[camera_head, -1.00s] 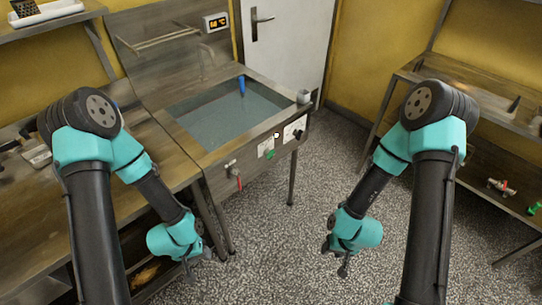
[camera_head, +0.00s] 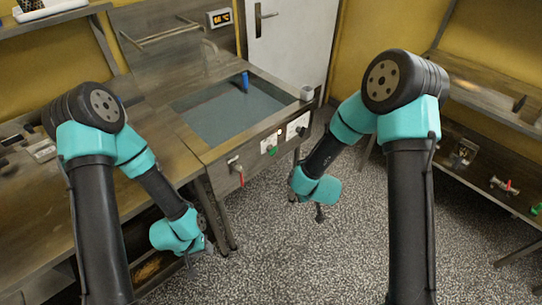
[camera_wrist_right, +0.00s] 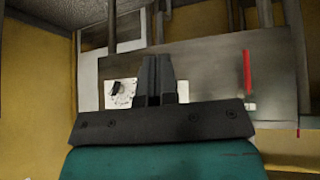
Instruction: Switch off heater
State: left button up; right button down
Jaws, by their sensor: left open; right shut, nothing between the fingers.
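The heated tank (camera_head: 235,115) holds dark liquid. Its front panel (camera_head: 225,176) carries a white plate with a dark knob (camera_head: 301,131), a green control (camera_head: 272,149) and a red-handled valve (camera_head: 240,177). My right gripper (camera_head: 320,216) is shut and empty, in front of and below the panel, apart from it. In the right wrist view, its fingers (camera_wrist_right: 155,73) point at the panel, between the white plate (camera_wrist_right: 121,93) and the red handle (camera_wrist_right: 247,72); the green control is not visible there. My left gripper (camera_head: 192,262) is open, low beside the left bench.
A temperature display (camera_head: 219,18) is on the wall behind the tank. A blue-handled item (camera_head: 245,82) stands in the tank, and a pale cup (camera_head: 307,93) sits on its right corner. Shelves stand at right. The speckled floor (camera_head: 290,265) is clear between my arms.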

jog(key=w+a+r+n+t, duration=0.3)
jog(key=w+a+r+n, duration=0.2)
jog(key=w+a+r, duration=0.3)
notch_tip(320, 180, up, 2)
jog(key=a, duration=0.2)
jog(key=shift+a+r+t, duration=0.2)
jog(key=shift+a+t, duration=0.1)
send_near(272, 150)
jog(key=w+a+f, duration=0.1)
jog(key=w+a, duration=0.1)
jog(key=a, duration=0.2)
jog(key=f, duration=0.1)
jog(key=w+d+f, duration=0.1)
jog(key=f, duration=0.2)
jog(key=shift+w+d, duration=0.2)
jog(key=shift+w, duration=0.1)
jog(key=shift+a, duration=0.1)
